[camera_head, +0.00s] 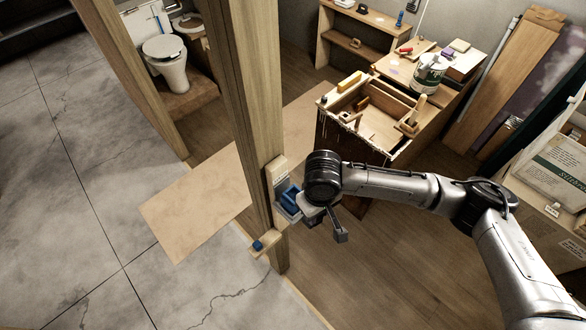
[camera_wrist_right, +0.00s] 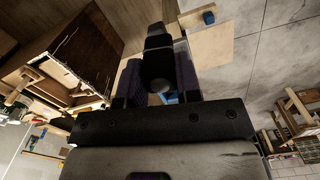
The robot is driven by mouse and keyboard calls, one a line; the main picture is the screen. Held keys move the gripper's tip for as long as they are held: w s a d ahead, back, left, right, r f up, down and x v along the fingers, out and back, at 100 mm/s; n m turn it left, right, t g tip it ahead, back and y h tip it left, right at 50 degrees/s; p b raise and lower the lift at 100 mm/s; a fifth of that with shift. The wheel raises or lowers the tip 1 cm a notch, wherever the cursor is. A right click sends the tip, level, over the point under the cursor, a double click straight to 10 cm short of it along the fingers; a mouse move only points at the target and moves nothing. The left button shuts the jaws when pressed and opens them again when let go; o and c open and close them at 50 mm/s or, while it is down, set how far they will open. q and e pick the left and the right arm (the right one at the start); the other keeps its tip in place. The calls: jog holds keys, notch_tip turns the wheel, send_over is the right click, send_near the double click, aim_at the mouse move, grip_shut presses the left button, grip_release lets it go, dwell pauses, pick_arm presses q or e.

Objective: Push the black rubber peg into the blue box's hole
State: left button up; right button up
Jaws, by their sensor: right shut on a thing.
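The blue box (camera_head: 291,199) sits in a pale holder on the side of the wooden post, in the head view. My right gripper (camera_head: 306,205) is right beside it, and my wrist partly covers that area. In the right wrist view my right gripper (camera_wrist_right: 159,72) is shut on a black peg (camera_wrist_right: 158,43), which lies between the two dark fingers with a rounded end facing the camera. A bit of blue (camera_wrist_right: 170,97) shows beneath the peg. The box's hole is hidden, so I cannot tell whether the peg is in it. My left gripper is not in view.
The wooden post (camera_head: 255,110) stands next to my gripper. A small wooden ledge with a blue piece (camera_head: 257,246) sticks out lower on it. A workbench (camera_head: 365,145) with tools stands behind my right arm. Floor on the left is clear.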

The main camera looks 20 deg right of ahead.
jog(key=w+a+r+n+b, duration=0.1)
jog(key=w+a+r+n, duration=0.1)
jog(key=w+r, duration=0.3)
jog(key=w, duration=0.4)
jog(key=shift+w+a+r, duration=0.15)
jog(key=shift+w+a, duration=0.05)
jog(key=shift+f+p, duration=0.85)
jog(key=shift+f, duration=0.9)
jog(key=shift+f+p, duration=0.4)
jog(key=shift+p, duration=0.05)
